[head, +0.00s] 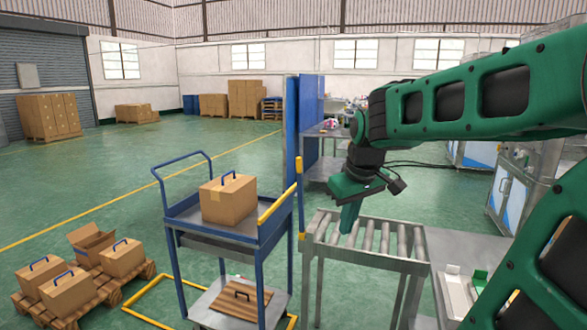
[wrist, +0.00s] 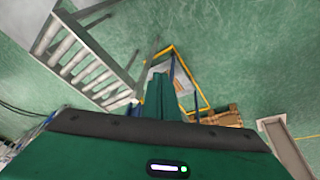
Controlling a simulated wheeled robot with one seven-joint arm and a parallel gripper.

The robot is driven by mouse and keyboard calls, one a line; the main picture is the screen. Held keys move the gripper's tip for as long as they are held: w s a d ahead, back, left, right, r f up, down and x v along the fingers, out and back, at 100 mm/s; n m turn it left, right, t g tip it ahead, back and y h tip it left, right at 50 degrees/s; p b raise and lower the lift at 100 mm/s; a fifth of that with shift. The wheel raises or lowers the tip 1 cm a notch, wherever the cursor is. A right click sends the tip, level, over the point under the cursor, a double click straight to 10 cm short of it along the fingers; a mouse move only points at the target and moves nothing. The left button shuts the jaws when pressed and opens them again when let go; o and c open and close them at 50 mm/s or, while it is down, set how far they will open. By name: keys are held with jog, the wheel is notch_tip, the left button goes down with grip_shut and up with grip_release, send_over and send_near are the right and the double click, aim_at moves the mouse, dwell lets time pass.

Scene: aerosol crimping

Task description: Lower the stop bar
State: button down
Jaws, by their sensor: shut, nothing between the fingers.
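A second yellow bar (head: 279,204) runs at a slant along the right edge of the blue cart (head: 222,232). I cannot tell for sure which is the stop bar; the upright one is at the conveyor's end. My gripper (head: 348,220) is shut and empty, pointing down over the left part of the rollers, to the right of the upright bar and apart from it. Its green fingers also show in the wrist view (wrist: 160,88).
A cardboard box (head: 227,199) with a blue handle sits on the cart's top. Several boxes stand on a pallet (head: 100,292) at lower left. Blue panels (head: 303,115) and a workbench stand behind the conveyor. The floor at left is open.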

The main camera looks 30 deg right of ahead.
aim_at(299, 164)
jog(key=w+r+n+t, duration=0.25)
jog(key=w+r, duration=0.35)
jog(key=w, duration=0.4)
jog(key=w+r+n+t, duration=0.2)
jog(key=w+r+n, duration=0.2)
jog(key=w+r, duration=0.4)
jog(key=shift+h, duration=0.3)
jog(key=x, duration=0.4)
jog(key=w+d+r+x, duration=0.1)
jog(key=x, duration=0.7)
jog(key=shift+w+d+r, duration=0.1)
jog(key=shift+w+d, duration=0.15)
jog(key=shift+d, duration=0.15)
jog(key=shift+w+d+r, duration=0.15)
jog(key=shift+w+d, duration=0.35)
jog(key=shift+d, duration=0.05)
